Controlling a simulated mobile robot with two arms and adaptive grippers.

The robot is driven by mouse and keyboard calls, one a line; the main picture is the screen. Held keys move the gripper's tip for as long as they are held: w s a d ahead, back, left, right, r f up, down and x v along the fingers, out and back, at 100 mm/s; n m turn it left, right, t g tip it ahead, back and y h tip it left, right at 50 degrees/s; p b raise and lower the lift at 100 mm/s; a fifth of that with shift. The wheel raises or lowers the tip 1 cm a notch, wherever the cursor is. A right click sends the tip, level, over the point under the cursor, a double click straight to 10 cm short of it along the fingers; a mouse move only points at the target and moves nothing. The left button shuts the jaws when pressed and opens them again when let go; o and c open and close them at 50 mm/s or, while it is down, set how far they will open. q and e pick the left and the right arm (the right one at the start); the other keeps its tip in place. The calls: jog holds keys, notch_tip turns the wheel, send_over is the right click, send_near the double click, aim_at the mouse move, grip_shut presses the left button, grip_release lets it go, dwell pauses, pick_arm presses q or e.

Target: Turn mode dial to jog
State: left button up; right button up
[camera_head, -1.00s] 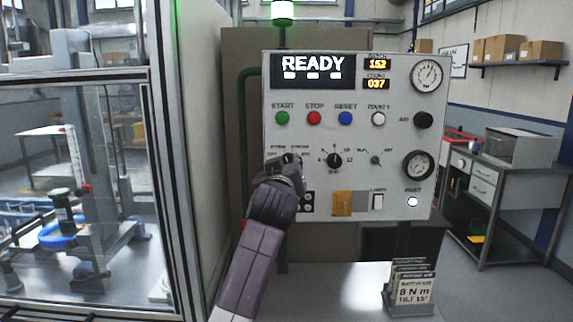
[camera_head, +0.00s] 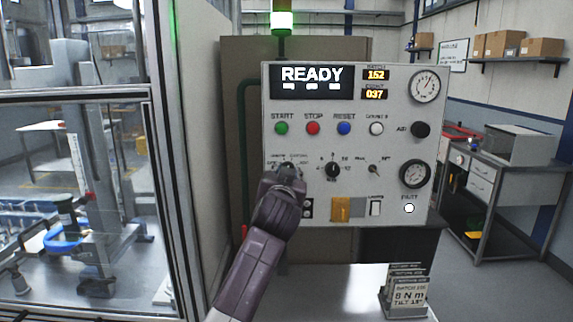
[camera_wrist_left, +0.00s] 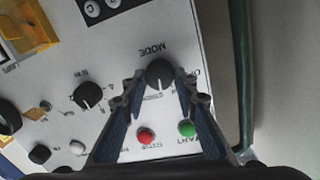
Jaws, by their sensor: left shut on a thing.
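The mode dial (camera_wrist_left: 160,73) is a round black knob on the grey control panel (camera_head: 390,105), with the word MODE beside it in the left wrist view. My left gripper (camera_wrist_left: 159,88) has its two fingers on either side of the dial, shut on it. In the head view my left gripper (camera_head: 286,173) covers most of the dial at the panel's lower left. Small position labels show around the dial, too blurred to read. Which position its pointer marks is not clear. My right gripper is in neither view.
Green START (camera_head: 282,129), red STOP (camera_head: 313,128) and blue RESET (camera_head: 344,128) buttons sit above the dial. A second black knob (camera_head: 332,170) is close on its right. The display (camera_head: 311,80) reads READY. A glass-walled machine stands left; a card holder (camera_head: 404,296) is below.

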pick_arm(q)
jog(key=m+y+p, duration=0.1)
jog(key=m+p, duration=0.6)
jog(key=m, duration=0.3)
jog(key=shift+d+r, duration=0.1)
jog(key=shift+m, duration=0.3)
dwell(0.3)
jog(key=o, duration=0.9)
jog(key=shift+w, duration=0.1)
jog(key=shift+o, duration=1.3)
jog(key=shift+w, duration=0.1)
